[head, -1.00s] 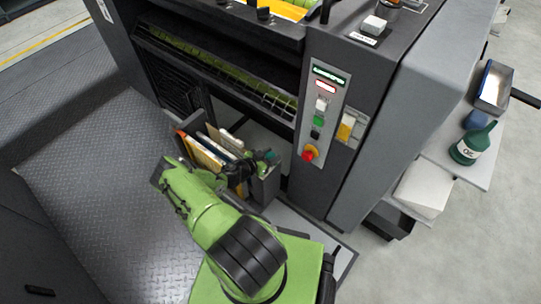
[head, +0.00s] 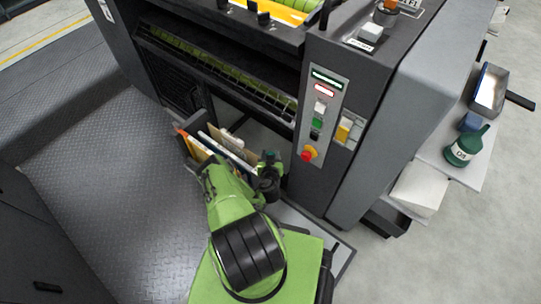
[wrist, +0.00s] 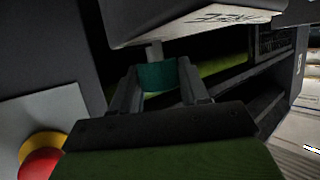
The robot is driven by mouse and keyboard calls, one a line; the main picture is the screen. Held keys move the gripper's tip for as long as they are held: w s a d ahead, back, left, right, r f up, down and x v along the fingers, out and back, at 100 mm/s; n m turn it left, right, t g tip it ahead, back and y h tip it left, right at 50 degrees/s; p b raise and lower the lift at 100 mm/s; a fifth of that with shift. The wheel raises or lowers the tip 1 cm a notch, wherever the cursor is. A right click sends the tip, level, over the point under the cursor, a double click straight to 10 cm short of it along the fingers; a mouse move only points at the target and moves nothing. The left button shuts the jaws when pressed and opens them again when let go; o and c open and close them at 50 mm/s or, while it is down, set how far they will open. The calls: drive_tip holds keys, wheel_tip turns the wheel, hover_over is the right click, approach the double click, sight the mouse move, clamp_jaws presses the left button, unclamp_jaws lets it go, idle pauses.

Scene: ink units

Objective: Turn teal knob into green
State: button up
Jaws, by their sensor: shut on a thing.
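The teal knob (wrist: 158,75) is a short round cap in the wrist view, with a pale stem rising from it. My gripper (wrist: 155,88) has a finger on each side of the knob and is shut on it. In the head view, my gripper (head: 270,172) is low in front of the press, and a small teal spot shows there. The fingers and arm hide much of the knob in that view. No green mark or scale for the knob can be made out.
A rack of upright boards (head: 230,147) stands close beside my arm. The press's control panel (head: 320,118) has a red emergency knob (head: 308,154), which also shows in the wrist view (wrist: 42,165). A side shelf at the right holds a green bottle (head: 466,146). The plated floor at left is clear.

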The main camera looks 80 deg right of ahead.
drive_tip(key=shift+n+t+y, duration=0.7)
drive_tip(key=shift+n+t, duration=0.7)
drive_tip(key=shift+t, duration=0.1)
drive_tip(key=o, duration=1)
drive_tip(key=shift+p, duration=0.35)
